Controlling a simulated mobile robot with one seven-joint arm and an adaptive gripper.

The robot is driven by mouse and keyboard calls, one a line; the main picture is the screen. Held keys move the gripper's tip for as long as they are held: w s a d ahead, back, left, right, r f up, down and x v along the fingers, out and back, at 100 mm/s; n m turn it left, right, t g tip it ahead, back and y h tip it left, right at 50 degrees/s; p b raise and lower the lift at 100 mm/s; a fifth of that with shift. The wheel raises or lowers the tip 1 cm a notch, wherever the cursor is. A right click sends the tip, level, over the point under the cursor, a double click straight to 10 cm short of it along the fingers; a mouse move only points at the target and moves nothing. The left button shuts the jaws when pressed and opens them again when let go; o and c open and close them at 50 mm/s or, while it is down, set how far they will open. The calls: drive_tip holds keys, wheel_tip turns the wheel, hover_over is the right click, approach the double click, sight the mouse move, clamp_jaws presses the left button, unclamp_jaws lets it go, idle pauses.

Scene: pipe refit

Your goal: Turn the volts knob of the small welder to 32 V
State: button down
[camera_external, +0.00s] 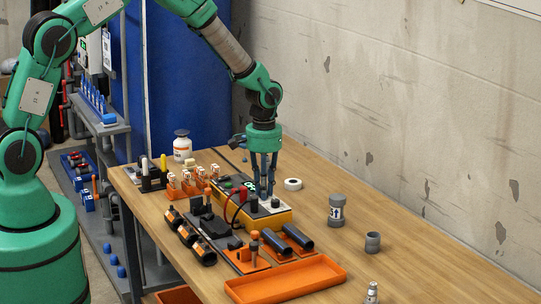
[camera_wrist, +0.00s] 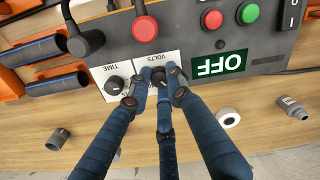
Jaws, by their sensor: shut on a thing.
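The small welder (camera_external: 268,218) is a yellow-and-grey box on the wooden table, seen in the external view. Its dark panel shows upside down in the wrist view, with a green plate reading OFF (camera_wrist: 221,63). The volts knob (camera_wrist: 158,77) lies below the VOLTS label and is mostly hidden by my fingers. The black TIME knob (camera_wrist: 112,84) is to its left, beside one finger. My gripper (camera_external: 265,194) points down onto the panel. In the wrist view its blue fingers (camera_wrist: 156,88) are closed around the volts knob. The knob's pointer and setting cannot be read.
Red buttons (camera_wrist: 145,28) and a green button (camera_wrist: 248,13) sit near the fingers. A black-and-red clamp (camera_external: 240,200) is beside the welder. A white tape roll (camera_external: 292,184), a grey pipe piece (camera_external: 337,210) and an orange tray (camera_external: 240,291) stand around. The table's right side has clear room.

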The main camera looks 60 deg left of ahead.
drive_tip(key=m, duration=0.3)
drive_tip(key=m+p, duration=0.1)
drive_tip(key=shift+w+a+r+m, duration=0.1)
drive_tip(key=shift+w+r+m, duration=0.1)
drive_tip(key=shift+r+m, duration=0.1)
drive_tip(key=shift+w+m+p, duration=0.1)
drive_tip(key=shift+m+p, duration=0.35)
drive_tip(key=shift+m, duration=1.55)
drive_tip(key=c, duration=1.6)
unclamp_jaws()
drive_tip(key=shift+w, duration=0.1)
drive_tip(key=shift+s+f, duration=0.15)
drive_tip(key=shift+s, duration=0.05)
drive_tip(key=shift+r, duration=6)
